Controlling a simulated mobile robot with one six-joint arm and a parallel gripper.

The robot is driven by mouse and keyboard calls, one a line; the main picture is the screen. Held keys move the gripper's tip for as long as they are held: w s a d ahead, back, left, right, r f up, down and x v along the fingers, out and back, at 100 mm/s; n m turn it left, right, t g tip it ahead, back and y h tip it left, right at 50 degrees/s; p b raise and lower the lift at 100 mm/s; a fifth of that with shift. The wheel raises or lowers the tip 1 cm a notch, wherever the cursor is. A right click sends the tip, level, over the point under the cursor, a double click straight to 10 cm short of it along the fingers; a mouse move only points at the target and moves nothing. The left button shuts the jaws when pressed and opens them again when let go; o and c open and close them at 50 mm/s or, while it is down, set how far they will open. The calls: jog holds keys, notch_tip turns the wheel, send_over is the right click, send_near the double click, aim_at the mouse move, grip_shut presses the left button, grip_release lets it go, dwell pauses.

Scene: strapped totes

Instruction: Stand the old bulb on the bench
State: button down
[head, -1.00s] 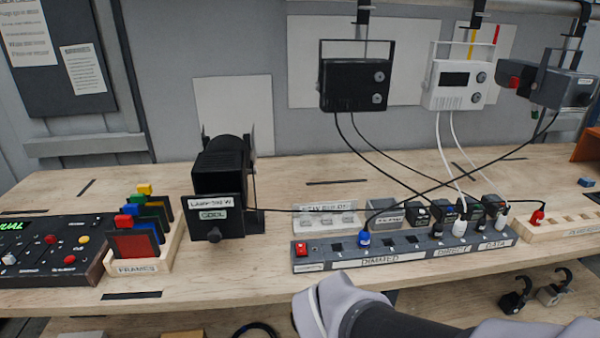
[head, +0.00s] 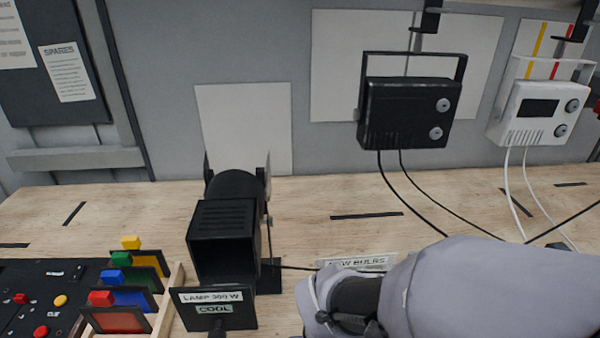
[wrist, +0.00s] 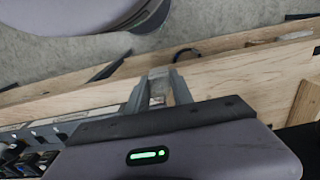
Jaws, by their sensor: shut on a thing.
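My gripper (wrist: 158,88) shows in the wrist view with its two grey fingers shut on a small pale thing (wrist: 158,86), which I take to be the old bulb. Most of it is hidden between the fingers. The fingers are over the front edge of the wooden bench (wrist: 225,77). In the head view my arm covers the lower right, and the fingertips cannot be made out. The black lamp (head: 225,240), labelled "LAMP 300 W" and "COOL", stands on the bench left of my arm.
The "NEW BULBS" holder (head: 355,263) is partly hidden behind my arm. Coloured frames (head: 130,285) and a control panel (head: 35,300) stand at the left. A black unit (head: 408,112) and a white unit (head: 538,112) hang above.

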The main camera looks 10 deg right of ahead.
jog(key=w, duration=0.2)
jog(key=w+a+p, duration=0.1)
jog(key=w, duration=0.1)
jog(key=shift+w+a+f, duration=0.1)
jog(key=shift+w+a, duration=0.1)
jog(key=shift+w, duration=0.15)
jog(key=w, duration=0.2)
jog(key=w+a, duration=0.1)
jog(key=w, duration=0.2)
jog(key=w+a+f+b, duration=0.1)
jog(key=w, duration=0.2)
jog(key=shift+a, duration=0.1)
notch_tip(320, 180, down, 4)
jog(key=shift+r+b, duration=0.2)
jog(key=shift+b, duration=0.75)
jog(key=shift+r, duration=0.1)
jog(key=c, duration=1.1)
grip_release()
